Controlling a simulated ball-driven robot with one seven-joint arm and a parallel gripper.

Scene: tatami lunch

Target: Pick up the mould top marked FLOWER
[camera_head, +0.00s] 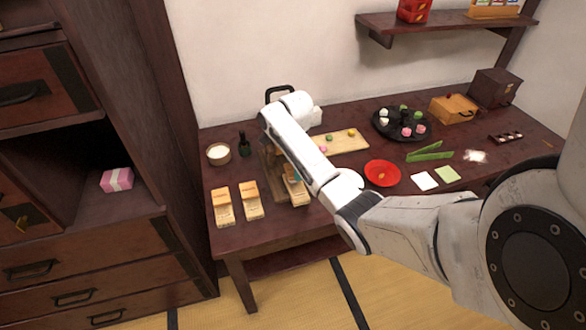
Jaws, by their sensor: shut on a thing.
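Two pale wooden mould pieces with orange-brown upper parts, one at the far left (222,207) and one beside it (251,200), lie at the front left of the table. A third similar piece (297,192) lies to their right, partly covered by my forearm. Their markings are too small to read, so I cannot tell which is FLOWER. A brown wooden thing (269,158) shows partly behind my forearm. My arm reaches over the left half of the table and its wrist bends down behind the forearm.
A cup of white stuff (219,154) and a dark bottle (244,144) stand at left. A board with sweets (347,144), a red dish (382,173), a black tray (402,125) and green strips (431,153) are right of my forearm. A drawer cabinet (80,240) stands left.

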